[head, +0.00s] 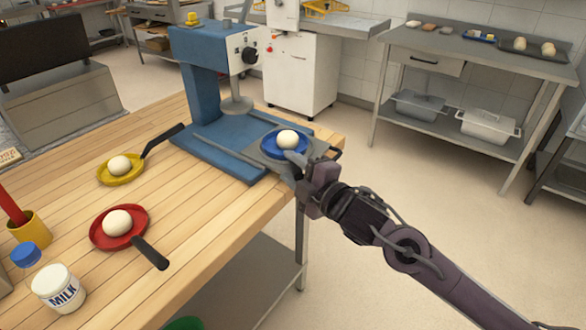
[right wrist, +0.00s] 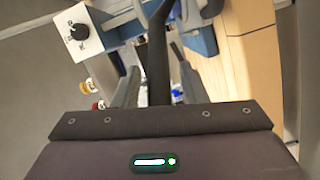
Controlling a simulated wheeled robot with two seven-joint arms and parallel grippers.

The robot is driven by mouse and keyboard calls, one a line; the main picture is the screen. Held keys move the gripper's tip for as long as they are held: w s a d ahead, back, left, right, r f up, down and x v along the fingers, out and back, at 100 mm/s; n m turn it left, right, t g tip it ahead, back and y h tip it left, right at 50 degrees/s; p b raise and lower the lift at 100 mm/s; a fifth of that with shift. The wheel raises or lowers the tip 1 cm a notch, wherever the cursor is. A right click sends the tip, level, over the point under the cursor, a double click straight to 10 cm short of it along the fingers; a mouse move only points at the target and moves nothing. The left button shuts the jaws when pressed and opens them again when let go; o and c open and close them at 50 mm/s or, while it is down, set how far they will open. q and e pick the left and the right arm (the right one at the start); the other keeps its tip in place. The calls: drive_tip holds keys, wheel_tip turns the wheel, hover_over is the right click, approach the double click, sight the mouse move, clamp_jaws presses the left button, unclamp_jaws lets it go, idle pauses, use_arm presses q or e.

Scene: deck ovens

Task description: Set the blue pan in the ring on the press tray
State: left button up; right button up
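The blue pan (head: 270,148) holds a pale dough ball (head: 287,139) and rests on the grey press tray (head: 258,157), under the front of the blue press (head: 205,80). It looks level. The ring is hidden by the pan, so I cannot tell how exactly it sits in it. My right gripper (head: 298,163) is at the near right side of the pan. In the right wrist view its fingers (right wrist: 159,78) stand apart, with a black bar (right wrist: 158,45), apparently the pan handle, between them and gaps on both sides. My left gripper is out of view.
A yellow pan (head: 106,177) and a red pan (head: 98,236), each with dough, lie on the wooden table (head: 195,220) left of the press. Floor is clear right of the table.

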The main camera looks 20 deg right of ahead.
drive_tip(key=shift+r, duration=0.2)
drive_tip(key=shift+s+d+f, duration=0.1)
drive_tip(key=shift+s, duration=0.1)
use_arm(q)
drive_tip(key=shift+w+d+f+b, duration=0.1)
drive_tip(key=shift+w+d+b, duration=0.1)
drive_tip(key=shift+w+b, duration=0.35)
use_arm(e)
drive_tip(key=v, duration=1.1)
drive_tip(key=shift+s, duration=0.25)
drive_tip(key=shift+d, duration=0.1)
